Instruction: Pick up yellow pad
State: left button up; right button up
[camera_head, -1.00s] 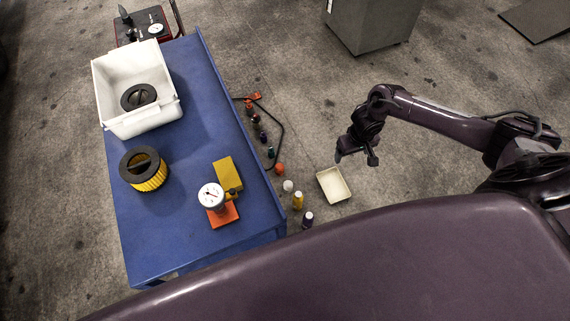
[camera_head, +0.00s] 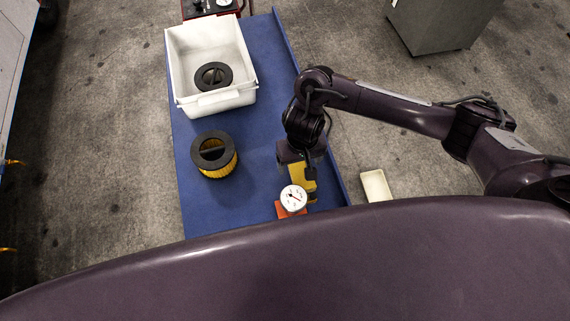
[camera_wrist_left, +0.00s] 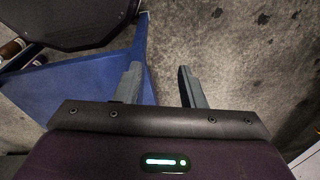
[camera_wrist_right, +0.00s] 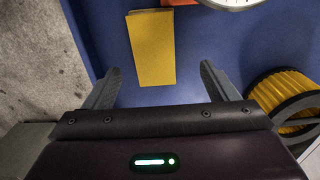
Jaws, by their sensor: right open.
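The yellow pad (camera_head: 302,177) lies on the blue table top, partly hidden by my right gripper (camera_head: 301,165) in the head view. In the right wrist view the flat yellow pad (camera_wrist_right: 152,48) lies ahead of the open, empty right fingers (camera_wrist_right: 158,82), roughly between their lines and a little left of centre. The fingers appear apart from it. My left gripper (camera_wrist_left: 162,78) shows only in its own wrist view, open and empty, with grey floor and a blue edge beyond it.
A dial gauge (camera_head: 293,198) on an orange block stands close beside the pad. A black and yellow filter (camera_head: 214,154) stands to the left. A cream tray (camera_head: 376,186) lies right of the table.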

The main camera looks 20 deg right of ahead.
aim_at(302, 174)
jog(key=shift+s+d+f+b, duration=0.25)
jog(key=shift+s+d+f, duration=0.1)
jog(key=shift+f, duration=0.25)
jog(key=shift+s+d+f+b, duration=0.25)
jog(key=shift+s+d+f, duration=0.1)
jog(key=shift+f, duration=0.2)
notch_tip(302, 174, down, 2)
jog(key=shift+d, duration=0.1)
jog(key=shift+w+a+f, duration=0.2)
jog(key=shift+f, duration=0.35)
jog(key=shift+w+a+f, duration=0.2)
jog(key=shift+f, duration=0.4)
jog(key=shift+s+d, duration=0.1)
jog(key=c, duration=0.9)
jog(key=shift+c, duration=0.8)
pick_arm(q)
jog(key=s+d+f, duration=0.1)
jog(key=s+d, duration=0.3)
jog(key=shift+d+f, duration=0.15)
jog(key=shift+f, duration=0.25)
